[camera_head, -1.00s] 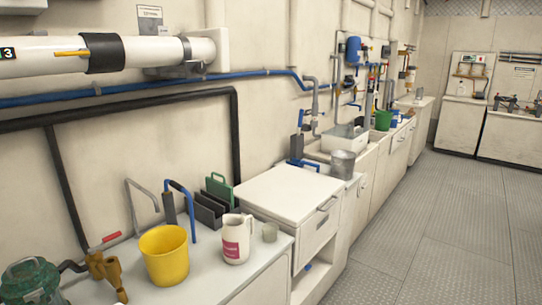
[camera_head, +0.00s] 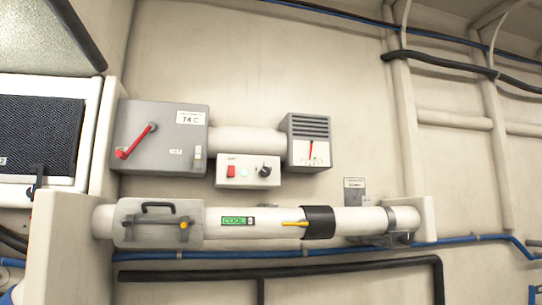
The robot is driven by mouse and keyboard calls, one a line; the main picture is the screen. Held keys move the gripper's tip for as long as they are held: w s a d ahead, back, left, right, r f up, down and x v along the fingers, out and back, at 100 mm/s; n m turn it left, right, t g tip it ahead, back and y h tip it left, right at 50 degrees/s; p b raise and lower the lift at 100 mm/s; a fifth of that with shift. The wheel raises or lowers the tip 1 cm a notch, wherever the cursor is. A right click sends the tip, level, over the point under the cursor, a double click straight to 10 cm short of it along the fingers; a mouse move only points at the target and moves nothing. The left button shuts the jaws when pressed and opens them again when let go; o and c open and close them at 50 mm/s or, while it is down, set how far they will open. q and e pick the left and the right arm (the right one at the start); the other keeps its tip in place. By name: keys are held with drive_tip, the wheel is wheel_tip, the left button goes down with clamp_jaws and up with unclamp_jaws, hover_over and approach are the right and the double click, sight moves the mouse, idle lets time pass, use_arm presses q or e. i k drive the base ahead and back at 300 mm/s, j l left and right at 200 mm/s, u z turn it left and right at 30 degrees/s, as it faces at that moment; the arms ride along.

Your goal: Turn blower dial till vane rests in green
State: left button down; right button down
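The blower dial looks to be the dark round knob (camera_head: 265,171) on the right of a small white control box (camera_head: 248,181) on the wall, in the head view. A red switch (camera_head: 231,171) sits at the box's left. The vane gauge (camera_head: 311,152) is a white face with a red pointer on the grey louvred vent box (camera_head: 308,126). The pointer stands nearly upright. The colour bands on the face are too small to tell. No gripper is in view.
A grey box (camera_head: 160,150) with a red lever and a "74 C" label is left of the dial. A white pipe (camera_head: 350,220) with a green "COOL" label and yellow pointer runs below. Blue and black pipes cross the wall. The wall right of the vent box is mostly bare.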

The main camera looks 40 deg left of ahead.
sight(265, 172)
drive_tip(key=u, duration=1.25)
